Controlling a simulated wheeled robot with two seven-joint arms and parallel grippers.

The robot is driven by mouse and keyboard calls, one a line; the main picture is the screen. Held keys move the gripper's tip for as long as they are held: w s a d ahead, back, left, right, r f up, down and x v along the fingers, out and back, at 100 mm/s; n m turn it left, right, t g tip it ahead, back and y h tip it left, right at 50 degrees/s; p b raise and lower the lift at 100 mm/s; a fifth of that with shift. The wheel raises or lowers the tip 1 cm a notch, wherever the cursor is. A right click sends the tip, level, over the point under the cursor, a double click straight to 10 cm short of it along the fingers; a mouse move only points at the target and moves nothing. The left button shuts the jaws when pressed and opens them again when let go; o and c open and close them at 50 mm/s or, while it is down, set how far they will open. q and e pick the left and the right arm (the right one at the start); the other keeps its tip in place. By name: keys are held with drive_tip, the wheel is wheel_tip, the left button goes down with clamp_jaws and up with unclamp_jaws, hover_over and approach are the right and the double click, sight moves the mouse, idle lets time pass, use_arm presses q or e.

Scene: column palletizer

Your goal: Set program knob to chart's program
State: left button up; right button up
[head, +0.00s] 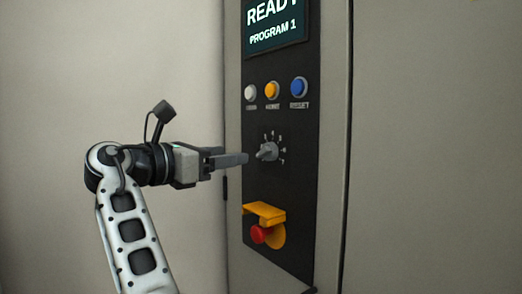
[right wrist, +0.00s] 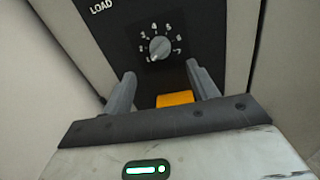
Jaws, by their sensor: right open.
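The program knob (head: 267,151) is a small grey pointer knob on the black control panel, with a ring of numbers around it. It also shows in the right wrist view (right wrist: 160,47), just beyond the fingertips. The display (head: 274,24) above reads READY and PROGRAM 1. My right gripper (head: 246,158) is open and empty, with its fingers pointing at the panel just left of the knob. In the right wrist view its two fingers (right wrist: 160,74) are spread apart, and the knob lies ahead between them, apart from both. No chart shows. My left gripper is out of view.
White, orange and blue buttons (head: 272,90) sit in a row above the knob. A red emergency button (head: 262,234) under a yellow guard (head: 264,212) is below it. The black panel (head: 300,190) is on a grey cabinet (head: 420,150). A pale wall is at left.

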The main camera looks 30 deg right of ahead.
sight(262, 151)
drive_tip(key=d, duration=0.3)
drive_tip(key=w+d, duration=0.1)
drive_tip(key=d, duration=0.2)
drive_tip(key=d+p, duration=0.1)
drive_tip(key=d, duration=0.2)
drive_tip(key=shift+w+d, duration=0.25)
drive_tip(key=shift+d, duration=0.1)
drive_tip(key=shift+c, duration=0.3)
drive_tip(key=c, duration=0.9)
